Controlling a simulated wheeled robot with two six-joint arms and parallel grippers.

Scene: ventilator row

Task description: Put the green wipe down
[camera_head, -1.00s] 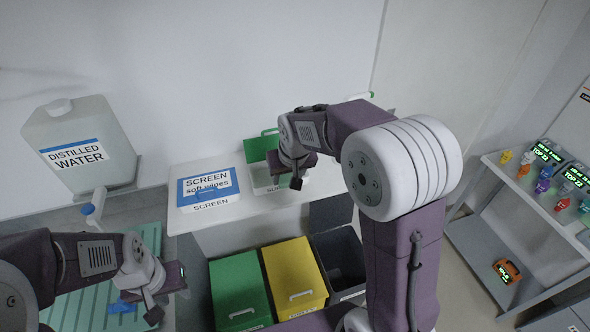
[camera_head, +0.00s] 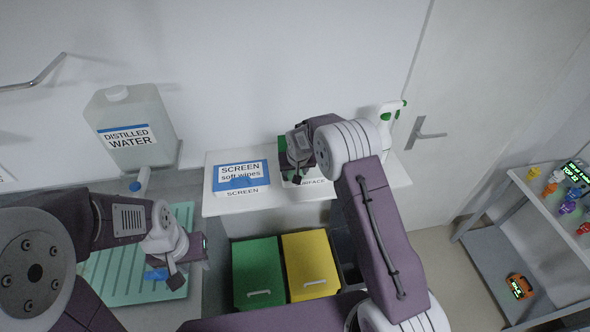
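I cannot make out a separate green wipe. My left gripper (camera_head: 177,282) is low over the green ribbed mat (camera_head: 120,270), right of a small blue thing (camera_head: 155,274). Its finger gap does not show clearly.
The blue and white SCREEN soft wipes box (camera_head: 241,178) sits left on the shelf (camera_head: 215,206). Below are green (camera_head: 257,265) and yellow (camera_head: 310,260) lidded bins. A water canister (camera_head: 130,125) stands left, a spray bottle (camera_head: 388,115) at the shelf's right end.

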